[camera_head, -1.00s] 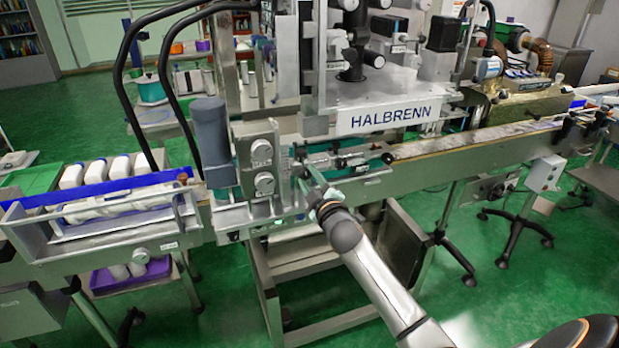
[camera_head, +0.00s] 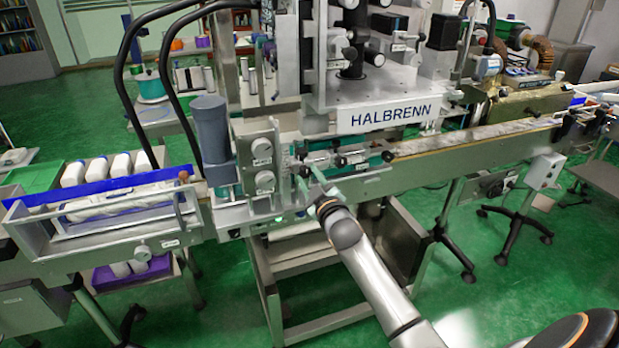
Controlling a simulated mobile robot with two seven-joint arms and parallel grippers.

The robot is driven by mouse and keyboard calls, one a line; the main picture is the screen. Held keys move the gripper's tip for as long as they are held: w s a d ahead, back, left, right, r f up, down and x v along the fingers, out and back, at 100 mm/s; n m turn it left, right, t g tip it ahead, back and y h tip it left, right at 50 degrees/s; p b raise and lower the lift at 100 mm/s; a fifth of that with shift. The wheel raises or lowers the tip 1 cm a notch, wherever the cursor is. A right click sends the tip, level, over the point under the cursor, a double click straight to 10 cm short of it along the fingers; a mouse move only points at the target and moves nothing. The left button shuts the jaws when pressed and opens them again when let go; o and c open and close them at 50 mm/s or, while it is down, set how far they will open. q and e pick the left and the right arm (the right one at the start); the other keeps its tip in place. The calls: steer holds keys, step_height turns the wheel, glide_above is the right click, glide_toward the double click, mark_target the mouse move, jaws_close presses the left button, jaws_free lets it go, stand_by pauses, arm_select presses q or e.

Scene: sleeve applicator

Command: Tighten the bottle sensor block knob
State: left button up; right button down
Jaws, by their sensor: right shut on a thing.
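The bottle sensor block is part of the HALBRENN machine (camera_head: 392,116), but I cannot tell for sure which small part it is. My right gripper (camera_head: 309,180) reaches up to the machine's front rail, right of two round grey knobs (camera_head: 264,181). Its pale green fingers are shut on a small part at the rail, which they largely hide; this may be the sensor block knob. A green-backed block with small cylinders (camera_head: 350,160) sits just above and right of the fingers. My left gripper is not in view.
A conveyor (camera_head: 480,137) runs right from the machine. A guarded infeed with white bottles (camera_head: 115,206) is at the left. A grey motor cylinder (camera_head: 211,140) stands left of the knobs. Green floor (camera_head: 500,290) is open at the lower right.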

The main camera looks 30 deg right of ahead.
steer(key=shift+c, duration=2.3)
jaws_free()
steer(key=v, duration=1.2)
steer(key=shift+s, duration=0.25)
steer(key=shift+a, duration=0.1)
steer(key=s+a+f+m+g+y+p, duration=0.1)
steer(key=s+a+f+g+y, duration=0.2)
steer(key=s+a+f, duration=0.6)
steer(key=s+a+f+m+g+y+p, duration=0.1)
steer(key=s+a+f+g+y, duration=0.2)
steer(key=s+a+f, duration=0.7)
step_height(320, 180, down, 6)
steer(key=s+g, duration=0.2)
steer(key=shift+s+m+g, duration=0.3)
steer(key=shift+s+m, duration=0.05)
steer(key=shift+m, duration=0.05)
